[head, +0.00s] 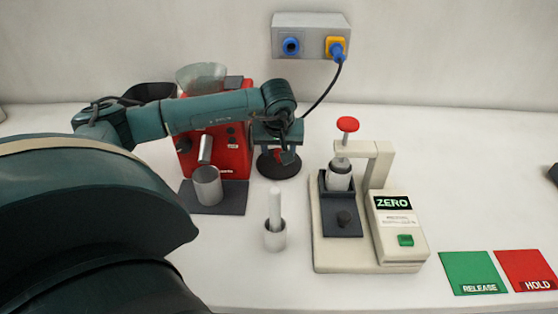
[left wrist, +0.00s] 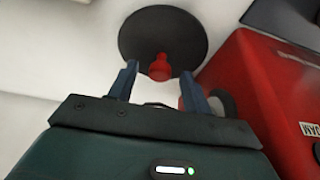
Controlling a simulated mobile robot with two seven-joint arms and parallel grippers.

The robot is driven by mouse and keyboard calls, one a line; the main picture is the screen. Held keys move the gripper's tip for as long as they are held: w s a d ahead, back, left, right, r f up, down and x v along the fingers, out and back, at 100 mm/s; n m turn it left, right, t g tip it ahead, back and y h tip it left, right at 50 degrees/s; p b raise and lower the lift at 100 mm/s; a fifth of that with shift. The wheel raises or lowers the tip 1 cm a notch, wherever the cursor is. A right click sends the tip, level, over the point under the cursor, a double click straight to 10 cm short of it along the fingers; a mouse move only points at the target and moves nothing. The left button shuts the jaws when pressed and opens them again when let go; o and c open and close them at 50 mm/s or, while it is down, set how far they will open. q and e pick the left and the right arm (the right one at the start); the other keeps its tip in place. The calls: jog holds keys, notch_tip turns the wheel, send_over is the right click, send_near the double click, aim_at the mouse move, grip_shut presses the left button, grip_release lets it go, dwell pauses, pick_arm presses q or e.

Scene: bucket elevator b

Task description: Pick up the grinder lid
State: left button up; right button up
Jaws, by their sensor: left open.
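The grinder lid is a black disc with a red knob. It lies on the white table in the head view (head: 278,171), just right of the red grinder, partly hidden by my left arm's end. In the left wrist view the lid (left wrist: 150,28) is ahead of the fingers, with its red knob (left wrist: 160,68) between them. My left gripper (head: 281,147) points down over the lid. In the left wrist view its two fingers (left wrist: 159,77) are apart, one on each side of the knob, with visible gaps. My right gripper is not in view.
The red grinder (head: 232,151) stands close left of the lid, with a metal cup (head: 207,188) before it. A white cup (head: 274,238) with a rod is nearer the front. A scale (head: 325,256) stands right. Green and red pads (head: 472,270) lie front right.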

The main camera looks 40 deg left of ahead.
pick_arm(q)
jog(key=shift+x, duration=0.95)
grip_shut()
jog(key=shift+r, duration=0.1)
